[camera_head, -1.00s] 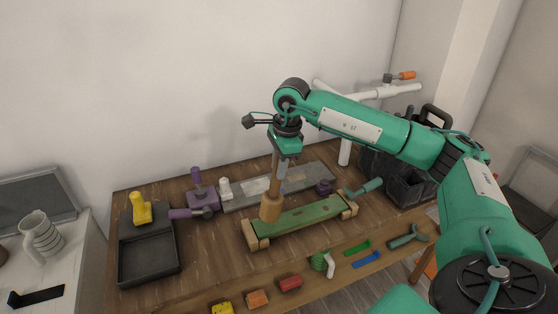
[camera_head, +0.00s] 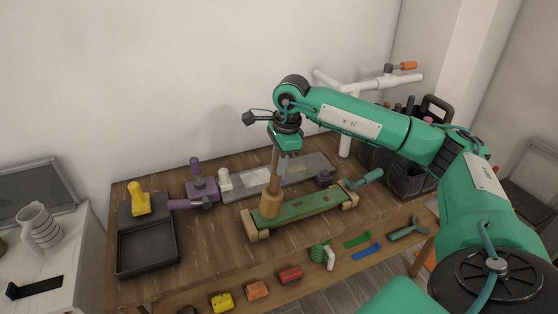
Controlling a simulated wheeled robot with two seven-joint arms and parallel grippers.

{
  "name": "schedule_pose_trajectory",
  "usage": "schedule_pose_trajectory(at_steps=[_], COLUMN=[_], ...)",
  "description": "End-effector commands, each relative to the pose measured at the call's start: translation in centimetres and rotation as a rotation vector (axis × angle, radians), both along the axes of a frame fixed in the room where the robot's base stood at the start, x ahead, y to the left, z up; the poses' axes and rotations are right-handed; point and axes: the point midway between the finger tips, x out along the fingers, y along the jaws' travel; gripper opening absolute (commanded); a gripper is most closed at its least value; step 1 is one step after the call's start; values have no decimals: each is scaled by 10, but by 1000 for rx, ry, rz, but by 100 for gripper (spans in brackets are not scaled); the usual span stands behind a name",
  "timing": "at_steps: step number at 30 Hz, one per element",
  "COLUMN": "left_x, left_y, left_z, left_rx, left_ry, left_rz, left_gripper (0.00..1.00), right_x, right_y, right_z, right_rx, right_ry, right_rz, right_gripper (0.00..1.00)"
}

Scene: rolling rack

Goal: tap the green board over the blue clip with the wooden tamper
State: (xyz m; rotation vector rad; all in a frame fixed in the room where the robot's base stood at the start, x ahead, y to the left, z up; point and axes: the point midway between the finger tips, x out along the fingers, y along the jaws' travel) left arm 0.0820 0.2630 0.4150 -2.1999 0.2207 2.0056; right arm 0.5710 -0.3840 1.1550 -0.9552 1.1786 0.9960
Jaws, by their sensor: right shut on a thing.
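My right gripper (camera_head: 278,152) points down and is shut on the handle of the wooden tamper (camera_head: 271,203). The tamper is upright, with its round, light wooden head low over the left end of the green board (camera_head: 308,207). Whether the head touches the board or is just above it, I cannot tell. The board lies slightly slanted on the table, with pale wooden blocks at both ends. I cannot make out a blue clip under the board; that area is hidden. A flat blue piece (camera_head: 366,253) lies near the front edge. My left gripper is out of view.
Behind the board are a grey plate (camera_head: 305,168) and purple clamps (camera_head: 202,188). A black tray (camera_head: 146,248) stands left, a black tool caddy (camera_head: 405,178) right. Several small coloured parts line the front, including a red block (camera_head: 290,275). Bare tabletop lies left of the board.

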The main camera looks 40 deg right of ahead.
Motion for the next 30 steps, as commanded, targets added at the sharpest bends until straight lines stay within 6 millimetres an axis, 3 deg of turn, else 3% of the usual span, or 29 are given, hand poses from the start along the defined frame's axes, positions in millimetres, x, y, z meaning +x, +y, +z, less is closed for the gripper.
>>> schedule_pose_trajectory(at_steps=[7,15,30], left_x=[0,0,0], left_y=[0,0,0], left_z=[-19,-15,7], left_rx=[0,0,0], left_ry=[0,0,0], left_rz=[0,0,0], left_gripper=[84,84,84], right_x=[0,0,1], right_y=[0,0,0], right_z=[-21,-16,28], right_rx=[1,1,1], right_ry=[-1,-1,-3], right_rz=[0,0,0], right_gripper=[3,3,3])
